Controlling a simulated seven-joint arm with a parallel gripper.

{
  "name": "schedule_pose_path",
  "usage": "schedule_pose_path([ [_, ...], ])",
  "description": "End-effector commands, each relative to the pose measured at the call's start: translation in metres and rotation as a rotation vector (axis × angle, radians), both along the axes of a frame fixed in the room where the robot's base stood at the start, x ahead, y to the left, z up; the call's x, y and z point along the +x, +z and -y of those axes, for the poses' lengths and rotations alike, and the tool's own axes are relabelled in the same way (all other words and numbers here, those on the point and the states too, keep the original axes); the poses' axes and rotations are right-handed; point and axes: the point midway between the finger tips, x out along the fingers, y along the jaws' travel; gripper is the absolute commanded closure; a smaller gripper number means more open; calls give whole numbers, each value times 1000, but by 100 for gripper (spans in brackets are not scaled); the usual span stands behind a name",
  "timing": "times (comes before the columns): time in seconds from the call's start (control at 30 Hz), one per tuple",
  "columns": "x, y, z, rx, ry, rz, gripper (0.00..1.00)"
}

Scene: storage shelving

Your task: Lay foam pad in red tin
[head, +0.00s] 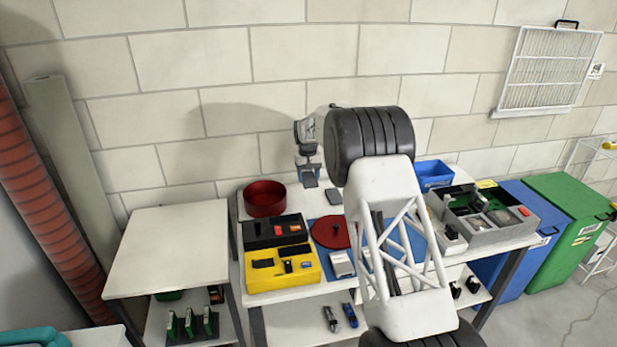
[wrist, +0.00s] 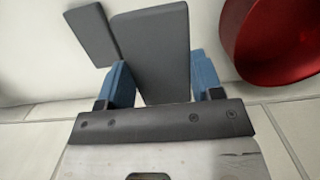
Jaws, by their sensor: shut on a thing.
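My gripper (wrist: 162,84) is shut on a dark grey foam pad (wrist: 150,45), which sticks out between its blue fingers. In the head view my gripper (head: 309,164) is at the back of the table, with the held pad (head: 310,179) below it. A second grey pad (head: 334,196) lies on the white tabletop close by; it also shows in the wrist view (wrist: 92,36), beside the held pad. The round red tin (head: 264,198) stands open to the left of my gripper. Its wall shows at the right of the wrist view (wrist: 258,68). I see nothing inside it.
A red lid (head: 328,232) lies on a blue mat in front. A black tray (head: 275,232) and a yellow tray (head: 283,268) with small items stand before the tin. A blue bin (head: 434,174) and a grey divided box (head: 490,234) are at right. The left table (head: 170,245) is bare.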

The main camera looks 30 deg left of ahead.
Motion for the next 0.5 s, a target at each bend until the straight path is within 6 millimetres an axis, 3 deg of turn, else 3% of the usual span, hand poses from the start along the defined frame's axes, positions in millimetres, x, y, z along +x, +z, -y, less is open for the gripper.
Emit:
schedule_pose_path([
  [0.27,-7,1,-9,0,24,0,62],
  [0.5,-39,3,-48,1,133,1,62],
])
